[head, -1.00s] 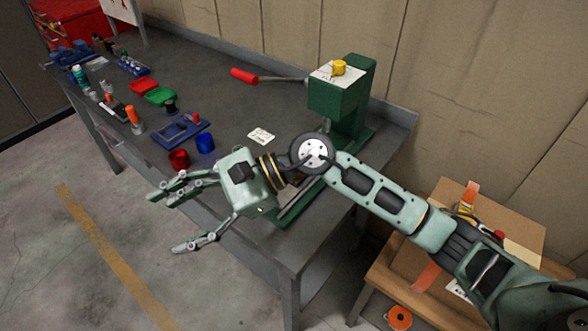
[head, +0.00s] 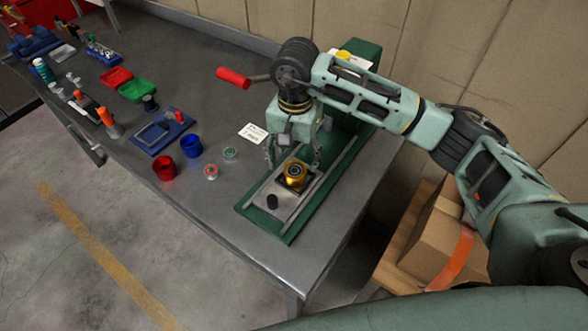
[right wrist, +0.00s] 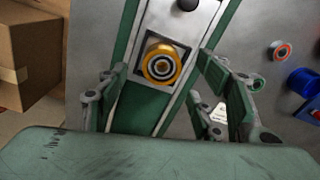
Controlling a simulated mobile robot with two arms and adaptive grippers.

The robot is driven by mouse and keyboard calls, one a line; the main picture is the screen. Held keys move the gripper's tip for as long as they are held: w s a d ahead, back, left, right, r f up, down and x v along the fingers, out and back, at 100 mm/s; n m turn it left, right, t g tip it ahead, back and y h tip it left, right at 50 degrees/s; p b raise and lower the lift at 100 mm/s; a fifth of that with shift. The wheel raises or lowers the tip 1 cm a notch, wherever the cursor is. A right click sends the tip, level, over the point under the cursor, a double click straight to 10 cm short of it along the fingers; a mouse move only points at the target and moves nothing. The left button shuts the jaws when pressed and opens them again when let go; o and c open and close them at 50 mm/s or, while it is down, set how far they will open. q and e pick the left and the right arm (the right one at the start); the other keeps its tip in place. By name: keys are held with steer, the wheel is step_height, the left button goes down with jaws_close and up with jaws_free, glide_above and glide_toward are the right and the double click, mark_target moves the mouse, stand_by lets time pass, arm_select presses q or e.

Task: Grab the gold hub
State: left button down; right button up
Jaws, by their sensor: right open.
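The gold hub (head: 296,173) sits on a dark square plate on the green press base (head: 285,233). It has a dark ringed centre. In the right wrist view the gold hub (right wrist: 161,64) lies ahead, between the spread fingers. My right gripper (head: 292,160) points down just behind the hub, open and apart from it. In the right wrist view the right gripper (right wrist: 165,100) shows its fingers on both sides with nothing between them. My left gripper is in neither view.
A black knob (head: 272,201) stands on the base in front of the hub. The press's red handle (head: 233,78) juts left. Red (head: 164,168) and blue (head: 191,146) cups and two small bearings (head: 211,172) lie left of the base. Cardboard boxes (head: 437,240) stand at right.

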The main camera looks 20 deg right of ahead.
mark_target(296, 171)
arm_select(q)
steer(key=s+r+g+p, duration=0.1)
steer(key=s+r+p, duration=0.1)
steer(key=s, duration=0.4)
arm_select(e)
steer(key=shift+s+d+f, duration=0.15)
steer(key=shift+s+f, duration=0.05)
steer(key=shift+f, duration=0.75)
steer(key=shift+w+f, duration=0.25)
steer(key=shift+f, duration=0.6)
steer(key=shift+w+f+p, duration=0.2)
steer(key=shift+f+p, duration=0.1)
steer(key=shift+f, duration=0.55)
steer(key=c, duration=1.4)
steer(key=shift+c, duration=0.6)
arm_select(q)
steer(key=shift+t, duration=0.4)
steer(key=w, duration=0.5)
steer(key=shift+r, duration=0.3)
arm_select(e)
steer(key=shift+r, duration=0.15)
